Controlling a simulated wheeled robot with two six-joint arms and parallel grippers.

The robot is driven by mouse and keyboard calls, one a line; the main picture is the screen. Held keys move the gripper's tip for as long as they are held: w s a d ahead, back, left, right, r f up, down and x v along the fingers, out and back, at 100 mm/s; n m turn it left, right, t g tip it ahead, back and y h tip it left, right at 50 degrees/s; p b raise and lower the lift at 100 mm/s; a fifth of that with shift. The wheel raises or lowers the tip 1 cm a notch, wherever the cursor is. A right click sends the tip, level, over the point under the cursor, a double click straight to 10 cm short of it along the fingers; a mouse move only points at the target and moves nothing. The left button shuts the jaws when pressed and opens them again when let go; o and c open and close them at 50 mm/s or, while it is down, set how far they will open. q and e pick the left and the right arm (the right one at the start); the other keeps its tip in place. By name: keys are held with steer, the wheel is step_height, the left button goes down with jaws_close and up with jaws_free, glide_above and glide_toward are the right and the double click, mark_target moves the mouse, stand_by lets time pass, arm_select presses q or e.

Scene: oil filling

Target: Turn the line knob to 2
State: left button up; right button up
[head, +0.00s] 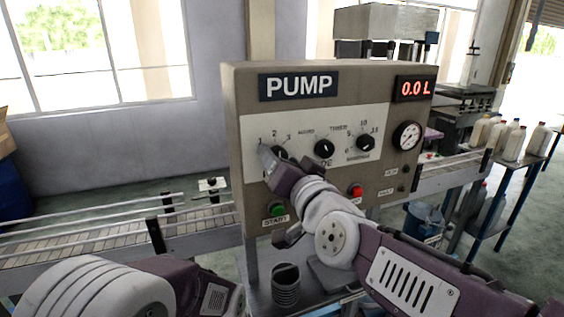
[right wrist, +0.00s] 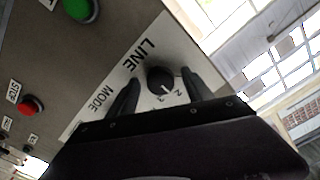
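The pump panel (head: 322,185) is a grey box with a PUMP sign and three black knobs on a pale strip. The line knob (head: 281,153) is the leftmost, partly hidden behind my right gripper (head: 270,160). In the right wrist view the black line knob (right wrist: 160,80) sits between the two fingers of my right gripper (right wrist: 158,84), with narrow gaps on both sides. The fingers are open around it. A white mark shows on the knob; its exact setting is hard to read. My left arm shows at the lower left, its gripper out of view.
The middle knob (head: 324,148) and right knob (head: 365,142) are beside it. A green button (head: 277,209) and red button (head: 355,190) lie below. The display (head: 414,88) reads 0.0 L. A conveyor (head: 90,247) runs behind; bottles (head: 514,142) stand on a right-hand table.

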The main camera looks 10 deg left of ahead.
steer(key=p+v, duration=0.8)
steer(key=v, duration=0.1)
steer(key=shift+d, duration=0.1)
